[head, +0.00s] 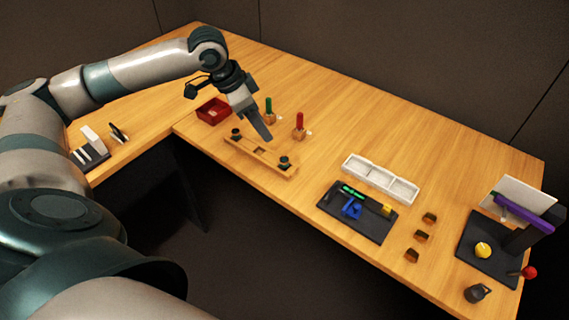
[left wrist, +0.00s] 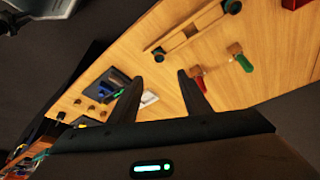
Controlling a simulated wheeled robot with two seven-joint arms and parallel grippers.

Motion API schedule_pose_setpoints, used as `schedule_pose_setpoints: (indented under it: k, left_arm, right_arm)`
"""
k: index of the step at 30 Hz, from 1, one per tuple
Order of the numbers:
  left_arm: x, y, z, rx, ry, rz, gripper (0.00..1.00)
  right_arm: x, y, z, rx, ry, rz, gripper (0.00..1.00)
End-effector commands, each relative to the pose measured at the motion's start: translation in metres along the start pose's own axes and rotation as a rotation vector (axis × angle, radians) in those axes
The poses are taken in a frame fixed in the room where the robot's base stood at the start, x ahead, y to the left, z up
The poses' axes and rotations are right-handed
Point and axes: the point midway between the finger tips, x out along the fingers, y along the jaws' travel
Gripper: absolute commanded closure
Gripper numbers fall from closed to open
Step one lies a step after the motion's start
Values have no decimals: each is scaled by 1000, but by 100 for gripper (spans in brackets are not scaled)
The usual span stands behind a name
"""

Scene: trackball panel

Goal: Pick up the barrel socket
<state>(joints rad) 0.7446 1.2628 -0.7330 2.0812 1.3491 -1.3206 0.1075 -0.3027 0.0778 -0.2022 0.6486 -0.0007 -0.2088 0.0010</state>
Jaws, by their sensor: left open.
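I cannot tell for sure which part is the barrel socket. Candidates are several small brown-and-black blocks (head: 421,236) in a row on the table and small parts on a dark panel (head: 373,226), including a blue part (head: 351,208), a green piece (head: 352,191) and a yellow block (head: 387,210). My left gripper (head: 266,136) is above the table near a wooden bar (head: 266,160), well left of the panel. In the left wrist view its two fingers (left wrist: 158,75) are apart with nothing between them. My right gripper does not show.
A white three-part tray (head: 380,178) stands behind the panel. A dark stand with a purple bar (head: 524,213) is at the right. The table's back middle is clear.

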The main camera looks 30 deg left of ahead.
Motion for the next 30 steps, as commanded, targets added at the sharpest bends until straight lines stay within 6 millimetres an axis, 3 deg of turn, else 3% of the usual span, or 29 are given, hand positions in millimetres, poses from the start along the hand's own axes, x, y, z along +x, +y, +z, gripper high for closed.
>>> schedule_pose_setpoints:
  k: [7,18,30]
  left_arm:
    - [41,2,-1,0,-1,5,56]
    - [99,1,-1,1,0,2,56]
    - [107,1,0,1,1,1,56]
  right_arm:
    - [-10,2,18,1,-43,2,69]
    - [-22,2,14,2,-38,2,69]
    - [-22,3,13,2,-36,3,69]
